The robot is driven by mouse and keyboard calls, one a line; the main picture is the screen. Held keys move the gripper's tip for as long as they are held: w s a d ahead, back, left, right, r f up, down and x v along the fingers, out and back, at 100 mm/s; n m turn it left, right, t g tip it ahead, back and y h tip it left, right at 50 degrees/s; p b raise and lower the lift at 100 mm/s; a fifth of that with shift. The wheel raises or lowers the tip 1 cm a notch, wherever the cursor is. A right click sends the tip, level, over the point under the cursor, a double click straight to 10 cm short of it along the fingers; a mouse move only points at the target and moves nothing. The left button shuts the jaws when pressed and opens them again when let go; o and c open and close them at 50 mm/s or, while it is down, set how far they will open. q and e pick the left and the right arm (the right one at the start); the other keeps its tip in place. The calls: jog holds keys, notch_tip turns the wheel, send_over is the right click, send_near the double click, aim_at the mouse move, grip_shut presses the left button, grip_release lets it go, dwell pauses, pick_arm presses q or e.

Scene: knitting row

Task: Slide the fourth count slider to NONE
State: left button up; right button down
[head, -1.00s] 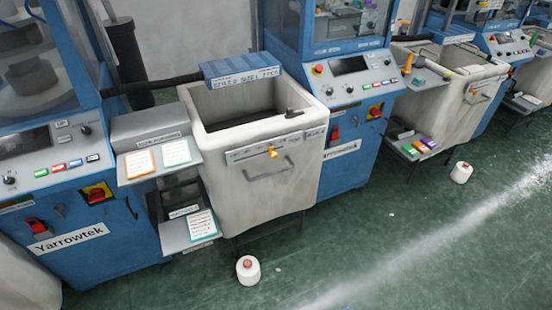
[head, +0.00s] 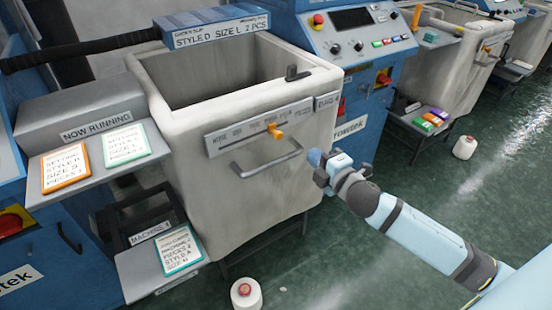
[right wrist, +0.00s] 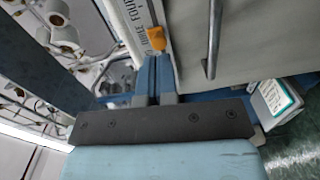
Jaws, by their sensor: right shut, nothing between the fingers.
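A pale bin (head: 170,100) stands close in the head view. A grey count plate (head: 240,135) on its front carries an orange slider knob (head: 275,131), right of the plate's middle. The plate's words are too small to read surely there. My right gripper (head: 314,158) is shut and empty, to the right of and a little below the knob. The plate (right wrist: 133,25) there shows lettering that looks like FOUR. My left gripper is not in view.
A bar handle (head: 267,160) juts out below the plate. A black clip (head: 297,73) sits on the bin rim. Cards lie on a shelf (head: 85,170) at the left. A white yarn cone (head: 246,293) stands on the floor. More bins and blue machines line the right.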

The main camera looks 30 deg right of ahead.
aim_at(281, 125)
jog(key=shift+n, duration=0.4)
jog(key=w, duration=0.7)
jog(key=w+a+r, duration=0.1)
jog(key=w, duration=0.2)
jog(key=shift+w, duration=0.4)
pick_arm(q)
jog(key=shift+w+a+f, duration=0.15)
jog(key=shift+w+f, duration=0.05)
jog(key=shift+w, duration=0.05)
pick_arm(e)
jog(key=shift+w+f, duration=0.15)
jog(key=shift+w, duration=0.2)
pick_arm(q)
jog(key=shift+p, duration=0.3)
pick_arm(e)
jog(key=shift+a, duration=0.1)
